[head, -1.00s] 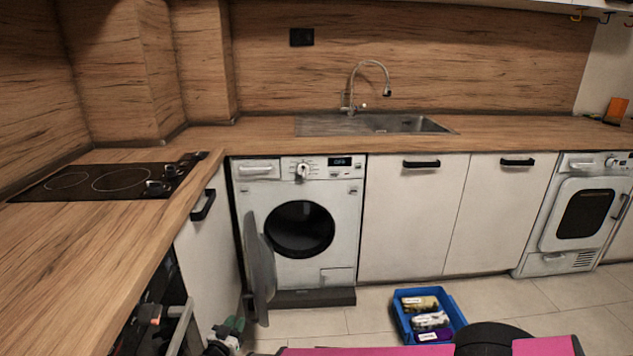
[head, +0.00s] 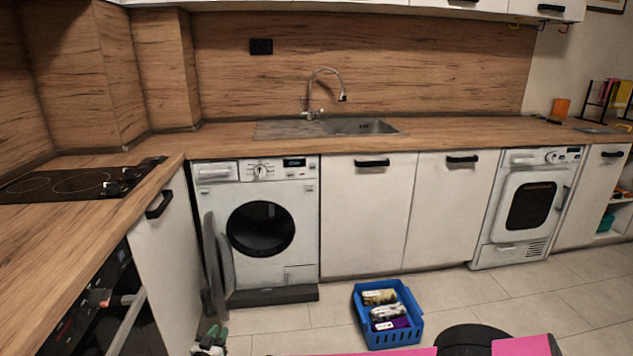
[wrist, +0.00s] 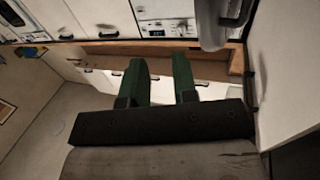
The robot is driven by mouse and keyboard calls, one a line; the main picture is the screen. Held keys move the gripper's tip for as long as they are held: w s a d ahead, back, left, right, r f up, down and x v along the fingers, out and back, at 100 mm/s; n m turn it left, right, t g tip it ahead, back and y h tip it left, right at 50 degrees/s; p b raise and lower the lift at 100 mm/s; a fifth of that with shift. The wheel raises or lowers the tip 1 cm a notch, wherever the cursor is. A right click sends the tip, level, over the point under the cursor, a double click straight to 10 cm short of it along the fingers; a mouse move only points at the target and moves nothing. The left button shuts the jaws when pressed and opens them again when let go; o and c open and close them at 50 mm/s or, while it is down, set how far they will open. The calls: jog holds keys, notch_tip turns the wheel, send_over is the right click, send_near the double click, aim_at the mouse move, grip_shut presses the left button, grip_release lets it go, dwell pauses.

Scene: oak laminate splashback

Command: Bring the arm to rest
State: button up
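My gripper (head: 212,335) shows at the bottom edge of the head view, low over the floor, in front of the washing machine (head: 258,228) and close to the oven front. In the wrist view its two green fingers (wrist: 159,62) stand apart with nothing between them. Only its tips and part of its body show in the head view; most of the arm is out of sight.
The washing machine's round door (head: 218,255) hangs open towards the gripper. The oven (head: 100,315) with its handle is to the left. A blue crate (head: 414,330) with several packets stands on the floor, right of centre. Floor right of the crate is clear.

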jog(key=w+d+r+n+g+y, duration=0.25)
jog(key=w+d+y, duration=0.2)
jog(key=w, duration=0.45)
jog(key=w+d+r+n+g+y, duration=0.2)
jog(key=w+d+r+y, duration=0.25)
jog(key=w, duration=0.45)
jog(key=d+g+h, duration=0.2)
jog(key=d+g, duration=0.6)
jog(key=d, duration=1.5)
jog(key=s+d+r+m+g+h, duration=0.1)
jog(key=s+d, duration=0.3)
jog(key=d, duration=0.5)
jog(key=s+d+m+g+h, duration=0.1)
jog(key=s+d+g, duration=0.3)
jog(key=d, duration=0.5)
jog(key=shift+r+h, duration=0.35)
jog(key=shift+h, duration=0.55)
